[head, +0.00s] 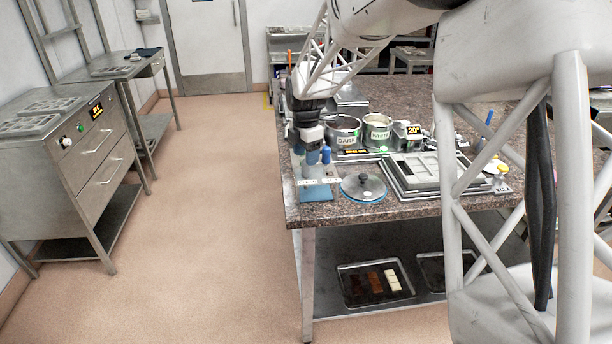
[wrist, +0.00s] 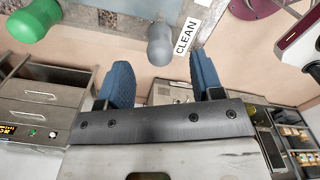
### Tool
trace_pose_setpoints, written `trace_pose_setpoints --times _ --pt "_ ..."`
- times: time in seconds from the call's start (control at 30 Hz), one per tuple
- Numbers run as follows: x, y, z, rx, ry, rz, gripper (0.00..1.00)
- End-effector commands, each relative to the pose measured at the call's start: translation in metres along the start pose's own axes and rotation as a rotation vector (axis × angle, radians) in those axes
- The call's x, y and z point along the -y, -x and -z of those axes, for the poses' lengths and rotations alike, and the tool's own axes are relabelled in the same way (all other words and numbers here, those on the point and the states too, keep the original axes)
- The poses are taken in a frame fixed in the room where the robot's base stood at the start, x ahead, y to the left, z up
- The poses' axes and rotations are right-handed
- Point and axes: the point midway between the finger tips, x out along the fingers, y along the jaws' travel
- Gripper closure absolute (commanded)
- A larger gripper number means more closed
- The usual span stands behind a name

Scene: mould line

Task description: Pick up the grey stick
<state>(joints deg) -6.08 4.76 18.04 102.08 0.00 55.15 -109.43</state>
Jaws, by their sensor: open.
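The grey stick (wrist: 160,45) shows in the wrist view as a rounded grey end, beside a white label reading CLEAN (wrist: 187,36). My gripper (wrist: 160,66) is open, with one blue finger to each side of the line to the stick. The stick's end lies centrally in the gap, at or just past the fingertips; I cannot tell the depth. No contact shows. In the head view my gripper (head: 319,156) points down over the left end of the counter, above a blue mat (head: 316,194). I cannot make out the grey stick there.
A green rounded object (wrist: 35,20) is left of the stick in the wrist view. On the counter, a lidded pan (head: 363,188), a DARK pot (head: 343,130), a WHITE pot (head: 377,131) and a grey mould (head: 415,172) stand to the right.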

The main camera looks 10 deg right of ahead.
Motion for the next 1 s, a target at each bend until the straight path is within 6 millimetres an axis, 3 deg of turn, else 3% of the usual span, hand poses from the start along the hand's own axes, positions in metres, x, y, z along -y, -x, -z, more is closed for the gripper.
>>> trace_pose_setpoints --times 0.47,1.0 --pt "0.000 -0.006 0.000 0.000 0.000 0.000 0.39" --pt "0.000 -0.054 -0.001 0.000 0.000 0.000 0.39"
